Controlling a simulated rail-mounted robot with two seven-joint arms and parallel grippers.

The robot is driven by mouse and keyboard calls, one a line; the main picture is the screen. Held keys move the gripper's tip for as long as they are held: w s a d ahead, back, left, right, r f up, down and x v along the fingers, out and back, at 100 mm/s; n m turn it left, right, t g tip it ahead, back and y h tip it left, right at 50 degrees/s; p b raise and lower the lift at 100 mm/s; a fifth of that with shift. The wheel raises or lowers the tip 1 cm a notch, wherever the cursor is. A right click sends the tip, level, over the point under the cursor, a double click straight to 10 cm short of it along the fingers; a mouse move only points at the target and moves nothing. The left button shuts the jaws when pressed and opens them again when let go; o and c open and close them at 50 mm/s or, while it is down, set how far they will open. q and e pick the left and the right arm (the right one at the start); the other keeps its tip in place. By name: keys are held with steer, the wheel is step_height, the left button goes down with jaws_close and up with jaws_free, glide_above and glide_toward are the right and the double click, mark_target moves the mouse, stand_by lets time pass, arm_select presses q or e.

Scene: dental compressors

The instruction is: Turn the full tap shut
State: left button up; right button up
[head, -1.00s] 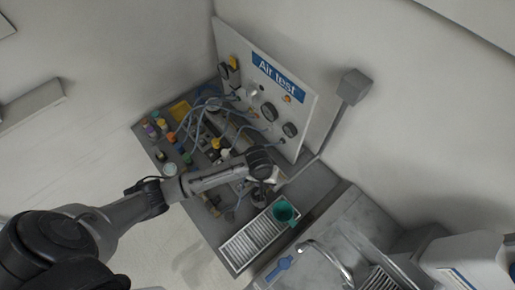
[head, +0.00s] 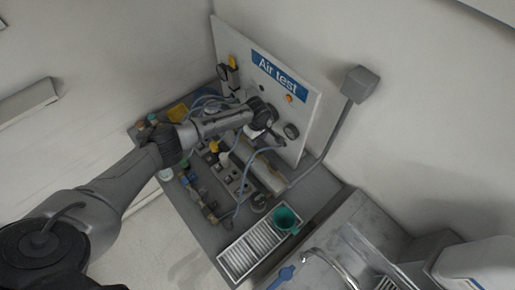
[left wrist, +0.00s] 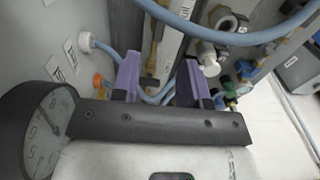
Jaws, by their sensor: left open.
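My left gripper (left wrist: 160,76) shows in the left wrist view as two purple fingers, spread apart. Between and behind them are a brass-coloured fitting (left wrist: 151,58) and pale blue hoses, with nothing clearly held. In the head view, the left gripper (head: 258,130) is close in front of the "Air test" panel (head: 312,112), and the hand hides part of the panel and its fingertips. An orange fitting (left wrist: 100,84) shows left of the fingers in the wrist view. I cannot tell which fitting is the full tap. My right gripper is not in view.
A pressure gauge (left wrist: 42,130) is close beside the hand in the wrist view. A blue hose (left wrist: 215,34) crosses above the fingers. The bench holds a manifold with hoses, a teal cup (head: 286,220) and a slatted grate (head: 238,258). A sink is at the lower right.

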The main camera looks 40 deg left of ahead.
mark_target(258, 149)
arm_select(q)
step_height(258, 149, down, 8)
steer(key=shift+f+b, duration=0.15)
steer(key=shift+b, duration=0.55)
jaws_close()
